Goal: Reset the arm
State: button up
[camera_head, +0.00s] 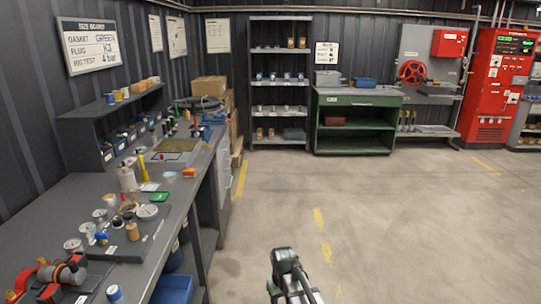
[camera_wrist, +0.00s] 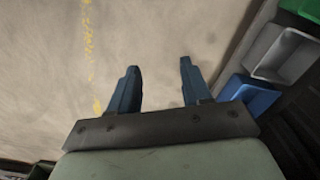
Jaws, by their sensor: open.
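My gripper (camera_wrist: 158,82) shows in the wrist view with its two dark blue fingers apart. Nothing is between them, and bare concrete floor lies behind them. In the head view, part of my arm shows at the bottom centre, over the open floor to the right of the workbench (camera_head: 62,205). The fingertips cannot be made out in the head view. My gripper touches nothing that I can see.
The workbench along the left wall carries a pump (camera_head: 55,275), gauges and small parts. A blue bin (camera_head: 173,289) sits below it; bins also show right in the wrist view (camera_wrist: 248,93). Shelves (camera_head: 279,82), a green cabinet (camera_head: 356,120) and a red panel (camera_head: 490,85) stand behind. Middle floor is clear.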

jog(key=s+d+f+m, duration=0.55)
jog(key=s+d, duration=0.35)
jog(key=d, duration=0.4)
jog(key=s+f+g, duration=0.3)
jog(key=s+f, duration=0.7)
jog(key=s, duration=0.5)
jog(key=s+f+g, duration=0.3)
jog(key=s+f, duration=0.8)
jog(key=s, duration=0.4)
jog(key=shift+d+f+n+g, duration=0.15)
jog(key=shift+f+n+g, duration=0.05)
jog(key=shift+n+g, duration=0.2)
